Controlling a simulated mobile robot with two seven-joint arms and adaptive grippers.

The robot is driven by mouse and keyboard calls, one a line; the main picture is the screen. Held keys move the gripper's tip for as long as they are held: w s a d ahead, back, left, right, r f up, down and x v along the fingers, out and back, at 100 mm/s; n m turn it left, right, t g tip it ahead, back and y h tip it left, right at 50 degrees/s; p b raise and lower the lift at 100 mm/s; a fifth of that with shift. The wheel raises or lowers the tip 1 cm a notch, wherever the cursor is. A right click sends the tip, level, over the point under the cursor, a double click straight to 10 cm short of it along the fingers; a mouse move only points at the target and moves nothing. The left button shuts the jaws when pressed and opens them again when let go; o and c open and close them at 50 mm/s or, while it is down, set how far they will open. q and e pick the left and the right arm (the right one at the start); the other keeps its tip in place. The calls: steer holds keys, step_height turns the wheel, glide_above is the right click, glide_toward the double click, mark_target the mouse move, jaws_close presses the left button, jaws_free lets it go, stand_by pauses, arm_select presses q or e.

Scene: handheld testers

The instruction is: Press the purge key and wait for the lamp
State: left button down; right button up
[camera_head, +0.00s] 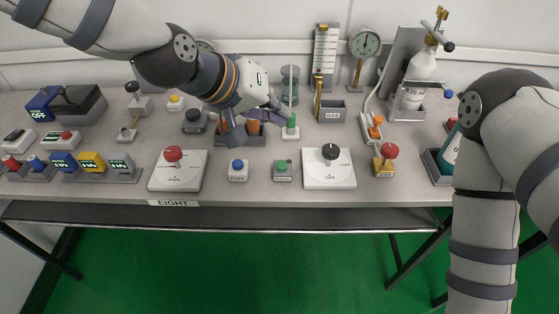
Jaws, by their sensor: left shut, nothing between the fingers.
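A small grey box with a green button (282,168) stands near the front of the bench, between a blue-button box (237,168) and a white dial plate. The small label on its front is hard to read, so I cannot be sure that it is the purge key. A green piece with a thin upright rod (291,128) stands behind it; I cannot tell whether it is the lamp. My left gripper (258,118) is shut and empty, above the bench behind these boxes, apart from both buttons. My right gripper is out of view; only its arm shows at the right.
A red-knob plate (177,182) and a black-knob plate (329,180) flank the buttons. A red-topped yellow box (384,163) stands to the right. Coloured testers (91,163) fill the left end. A gauge (365,43) and a bottle (421,68) stand at the back.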

arm_select(q)
steer(key=shift+f, duration=0.1)
steer(key=b, duration=0.3)
glide_above(278, 163)
step_height(278, 163, down, 7)
steer(key=shift+f, duration=0.85)
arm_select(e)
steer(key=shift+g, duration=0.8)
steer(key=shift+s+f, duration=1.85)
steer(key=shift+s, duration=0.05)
arm_select(q)
steer(key=shift+f, duration=0.1)
steer(key=shift+f, duration=0.3)
steer(key=shift+f, duration=0.5)
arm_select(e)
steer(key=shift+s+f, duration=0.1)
arm_select(q)
steer(key=shift+r+p, duration=0.45)
steer(key=shift+r, duration=0.45)
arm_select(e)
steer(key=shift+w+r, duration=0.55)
